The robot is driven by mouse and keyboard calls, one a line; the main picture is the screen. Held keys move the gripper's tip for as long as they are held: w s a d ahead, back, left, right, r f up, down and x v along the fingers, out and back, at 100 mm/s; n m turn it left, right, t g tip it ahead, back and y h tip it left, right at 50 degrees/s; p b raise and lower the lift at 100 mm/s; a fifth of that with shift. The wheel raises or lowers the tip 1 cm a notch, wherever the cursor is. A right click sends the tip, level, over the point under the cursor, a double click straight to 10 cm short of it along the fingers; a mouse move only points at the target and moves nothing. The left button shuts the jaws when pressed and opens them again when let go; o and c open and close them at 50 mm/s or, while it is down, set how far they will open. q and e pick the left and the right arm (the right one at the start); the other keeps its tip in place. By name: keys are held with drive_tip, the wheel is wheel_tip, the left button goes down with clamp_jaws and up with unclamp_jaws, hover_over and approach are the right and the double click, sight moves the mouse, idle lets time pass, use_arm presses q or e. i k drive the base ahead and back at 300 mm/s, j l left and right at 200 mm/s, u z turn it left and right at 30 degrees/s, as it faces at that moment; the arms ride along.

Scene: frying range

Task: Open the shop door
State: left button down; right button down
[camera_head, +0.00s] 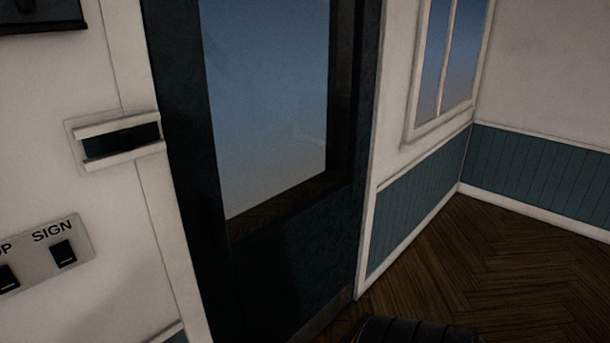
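The shop door (295,262) is dark teal with a tall glass pane (268,100) showing a dusky blue sky. It fills the middle of the view and appears to stand in its white frame; I cannot tell for certain whether it is fully closed. No handle is clear on its visible part. A white fitting with a dark slot (118,140) sits on the white trim beside the door's left edge. Neither of my grippers is in view.
A switch plate marked SIGN (50,250) is on the wall at lower left. A window (445,65) and teal wainscot (540,175) are at right. The wooden floor (470,255) there is clear. A black ribbed part, perhaps mine, shows at the bottom edge.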

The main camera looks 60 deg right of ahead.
sight(285, 281)
drive_tip(key=z, duration=2)
